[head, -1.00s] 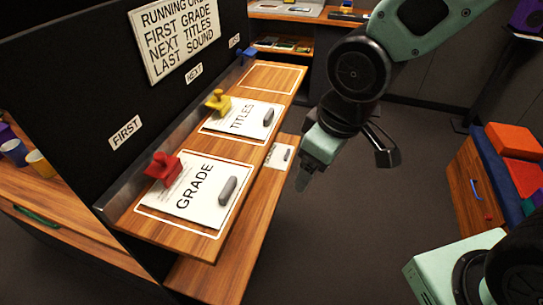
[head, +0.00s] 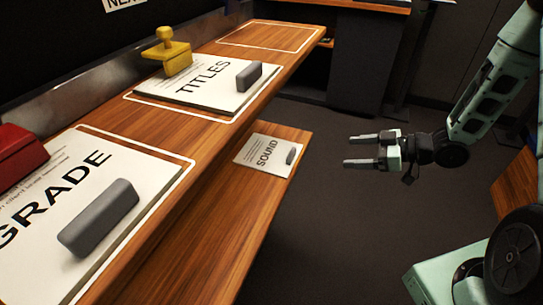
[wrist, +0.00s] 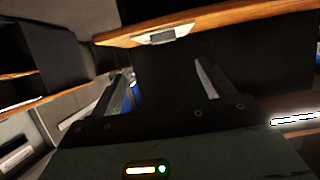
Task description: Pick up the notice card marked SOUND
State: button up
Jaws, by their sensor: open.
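The notice card marked SOUND (head: 258,152) lies flat on the lower wooden shelf (head: 225,215), near its far end, with a dark grey handle (head: 291,156) on its right side. My gripper (head: 346,151) is open and empty, to the right of the card and apart from it, above the dark floor. In the wrist view my two open fingers (wrist: 165,85) have nothing between them. A pale card with a dark block (wrist: 165,36) shows beyond them on a wooden edge; its lettering cannot be read there.
The upper shelf (head: 215,130) overhangs the lower one. It carries the GRADE card (head: 60,190), the TITLES card (head: 200,95), a red stamp-like piece (head: 18,152) and a yellow one (head: 168,52). An outlined place (head: 270,36) at its far end is empty.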

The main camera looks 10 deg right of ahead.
jog(key=b, duration=0.1)
send_near(294, 154)
notch_tip(294, 154, down, 2)
jog(key=w+a, duration=0.2)
jog(key=shift+a+r+b+x, duration=0.15)
jog(key=shift+b+x, duration=0.15)
jog(key=shift+x, duration=1.15)
jog(key=shift+a+r+b+x, duration=0.1)
jog(key=shift+b+x, duration=0.15)
jog(key=shift+x, duration=1.2)
jog(key=shift+s, duration=0.15)
jog(key=c, duration=1.1)
